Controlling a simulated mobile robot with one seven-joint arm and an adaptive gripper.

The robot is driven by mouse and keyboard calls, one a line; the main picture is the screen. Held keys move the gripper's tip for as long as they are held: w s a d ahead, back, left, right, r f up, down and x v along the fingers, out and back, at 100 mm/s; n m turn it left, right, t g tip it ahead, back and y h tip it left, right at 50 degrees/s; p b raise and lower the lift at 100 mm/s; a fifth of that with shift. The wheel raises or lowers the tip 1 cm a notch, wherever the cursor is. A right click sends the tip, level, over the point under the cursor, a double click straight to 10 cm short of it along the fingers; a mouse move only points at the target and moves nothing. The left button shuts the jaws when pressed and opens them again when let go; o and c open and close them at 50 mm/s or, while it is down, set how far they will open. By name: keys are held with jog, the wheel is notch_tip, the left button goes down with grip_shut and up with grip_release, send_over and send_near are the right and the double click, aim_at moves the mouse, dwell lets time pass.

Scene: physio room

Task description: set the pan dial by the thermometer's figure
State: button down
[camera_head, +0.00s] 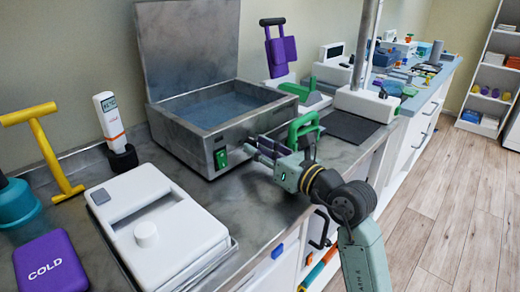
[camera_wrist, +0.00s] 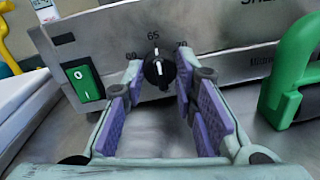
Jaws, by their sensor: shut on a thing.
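The pan (camera_head: 214,106) is an open steel box with water-blue inside and its lid raised. In the wrist view its front panel (camera_wrist: 225,50) carries a black dial (camera_wrist: 158,68), with 65 marked above and partly covered figures either side. The dial's white pointer line points up, near 65. My gripper (camera_head: 256,150) is at the pan's front; in the wrist view its purple-padded fingers (camera_wrist: 160,85) are shut on the dial from both sides. The white thermometer (camera_head: 108,116) stands upright in a black holder left of the pan; its display figure is too small to read surely.
A green switch (camera_wrist: 83,82) sits left of the dial. A green handle (camera_head: 302,130) stands close right of my gripper. A white box with a knob (camera_head: 152,226), a purple COLD pack (camera_head: 48,264) and a yellow T-shaped tool (camera_head: 45,145) occupy the left counter.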

jog(key=shift+m, duration=0.4)
jog(key=m+p, duration=0.1)
jog(key=m, duration=0.1)
jog(key=m+p, duration=0.1)
jog(key=m, duration=0.2)
jog(key=shift+r+g+p, duration=0.2)
jog(key=shift+g+p, duration=0.1)
jog(key=shift+p, duration=0.05)
jog(key=m+p, duration=0.2)
jog(key=m, duration=0.2)
jog(key=shift+p, duration=0.3)
jog(key=shift+w+m+p, duration=0.1)
jog(key=shift+m+p, duration=0.45)
jog(key=shift+m, duration=0.25)
jog(key=shift+f, duration=0.1)
jog(key=c, duration=1.3)
grip_release()
